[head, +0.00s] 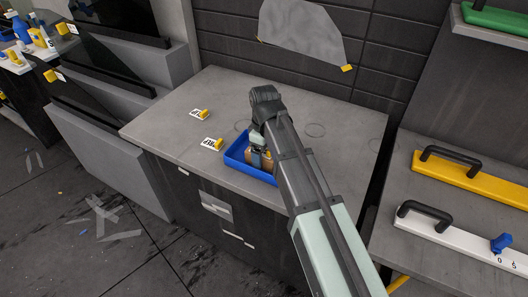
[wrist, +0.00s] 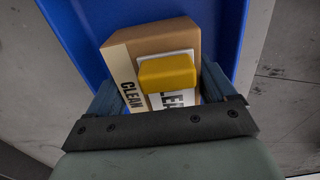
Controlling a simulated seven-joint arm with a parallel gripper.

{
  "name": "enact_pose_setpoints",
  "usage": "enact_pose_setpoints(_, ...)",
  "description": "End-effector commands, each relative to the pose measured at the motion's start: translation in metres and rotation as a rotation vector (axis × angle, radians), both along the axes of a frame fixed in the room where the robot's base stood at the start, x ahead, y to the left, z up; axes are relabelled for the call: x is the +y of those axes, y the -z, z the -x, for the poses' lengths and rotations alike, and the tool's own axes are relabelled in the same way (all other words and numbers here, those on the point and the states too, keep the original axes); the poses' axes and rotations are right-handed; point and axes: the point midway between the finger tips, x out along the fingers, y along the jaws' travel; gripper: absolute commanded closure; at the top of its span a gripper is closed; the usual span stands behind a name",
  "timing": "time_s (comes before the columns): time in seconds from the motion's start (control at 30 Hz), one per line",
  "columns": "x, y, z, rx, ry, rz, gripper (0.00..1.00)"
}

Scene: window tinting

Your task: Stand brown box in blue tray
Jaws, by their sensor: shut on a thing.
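The brown box (wrist: 150,42) has white labels reading "CLEAN" and a yellow block (wrist: 168,72) on its face. My gripper (wrist: 162,98) is shut on it, with one finger at each side. In the head view, my gripper (head: 258,152) and the box (head: 265,161) are over the blue tray (head: 236,153), within its outline. The tray's blue floor (wrist: 85,20) shows behind the box in the wrist view. I cannot tell whether the box touches the tray floor. My arm hides the right part of the tray in the head view.
The tray lies on a grey counter (head: 190,92) near its front edge. Two labels with yellow blocks (head: 202,114) (head: 217,143) lie to its left. Yellow (head: 470,180) and white (head: 455,240) handled tools lie on a surface at right. The back of the counter is clear.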

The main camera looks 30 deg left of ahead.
Motion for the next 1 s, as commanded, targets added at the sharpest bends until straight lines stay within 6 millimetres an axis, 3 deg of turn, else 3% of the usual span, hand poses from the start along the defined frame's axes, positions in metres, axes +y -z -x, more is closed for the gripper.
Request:
enact_pose_setpoints(0.17,0.0,0.002,0.0,0.0,0.0,0.0,0.51)
enact_pose_setpoints(0.2,0.0,0.003,0.0,0.0,0.0,0.0,0.15)
enact_pose_setpoints(0.37,0.0,0.002,0.0,0.0,0.0,0.0,0.0)
enact_pose_setpoints(0.73,0.0,-0.004,0.0,-0.001,0.0,-0.001,0.0)
enact_pose_setpoints(1.0,0.001,-0.041,-0.001,-0.002,0.0,-0.002,0.0)
